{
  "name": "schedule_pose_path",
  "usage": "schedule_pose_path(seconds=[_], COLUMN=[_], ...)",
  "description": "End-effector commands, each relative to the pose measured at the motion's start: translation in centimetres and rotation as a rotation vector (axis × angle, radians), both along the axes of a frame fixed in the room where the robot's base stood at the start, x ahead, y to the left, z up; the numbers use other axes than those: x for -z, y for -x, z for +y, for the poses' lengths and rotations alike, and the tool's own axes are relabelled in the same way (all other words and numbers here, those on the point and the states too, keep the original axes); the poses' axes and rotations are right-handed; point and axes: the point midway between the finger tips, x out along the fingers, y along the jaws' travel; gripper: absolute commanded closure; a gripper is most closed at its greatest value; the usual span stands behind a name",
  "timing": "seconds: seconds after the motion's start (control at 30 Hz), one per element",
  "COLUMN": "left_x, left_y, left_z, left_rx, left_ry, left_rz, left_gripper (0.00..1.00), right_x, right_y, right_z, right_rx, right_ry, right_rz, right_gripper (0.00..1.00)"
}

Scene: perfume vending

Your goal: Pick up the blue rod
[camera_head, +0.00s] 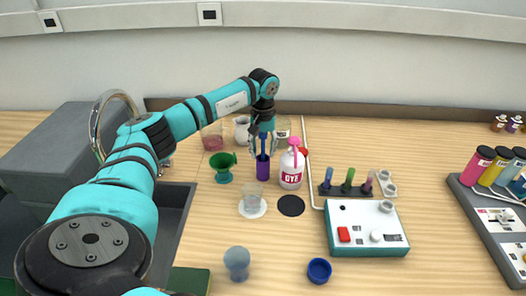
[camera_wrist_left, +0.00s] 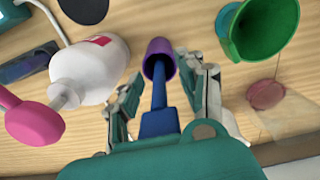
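The blue rod (camera_head: 263,147) stands upright in a small purple cup (camera_head: 263,171) on the table. In the left wrist view the rod (camera_wrist_left: 159,95) runs from the purple cup (camera_wrist_left: 158,58) back toward my palm. My left gripper (camera_head: 264,143) points down over the cup, with a finger on either side of the rod. In the wrist view the left gripper (camera_wrist_left: 164,92) is open, with gaps between its fingers and the rod. The rod's lower end is hidden in the cup. My right gripper is in neither view.
A white bottle (camera_head: 291,171) with a pink top stands close right of the cup. A green funnel-like vessel (camera_head: 223,168) stands to its left. A glass on a white disc (camera_head: 252,208) and a black disc (camera_head: 291,206) lie in front. A white-teal device (camera_head: 367,230) sits front right.

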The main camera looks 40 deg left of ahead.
Motion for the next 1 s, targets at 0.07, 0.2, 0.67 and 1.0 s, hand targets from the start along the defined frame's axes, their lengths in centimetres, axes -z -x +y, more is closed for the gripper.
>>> schedule_pose_path(seconds=[0.07, 0.2, 0.67, 1.0], left_x=[0.0, 0.0, 0.0, -2.4], left_y=[0.0, 0.0, 0.0, -0.1], left_z=[0.0, 0.0, 0.0, 0.0], left_rx=[0.0, 0.001, 0.001, 0.002], left_ry=[0.0, 0.0, 0.0, 0.001], left_rz=[0.0, 0.0, 0.0, -0.005], left_gripper=[0.61, 0.7, 1.0, 1.0], right_x=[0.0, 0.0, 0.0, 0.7], right_y=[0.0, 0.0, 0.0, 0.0], right_z=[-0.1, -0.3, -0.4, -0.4], right_rx=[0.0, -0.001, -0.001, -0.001], right_ry=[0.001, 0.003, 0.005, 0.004], right_rz=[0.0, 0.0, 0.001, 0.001], right_gripper=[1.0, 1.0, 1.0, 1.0])
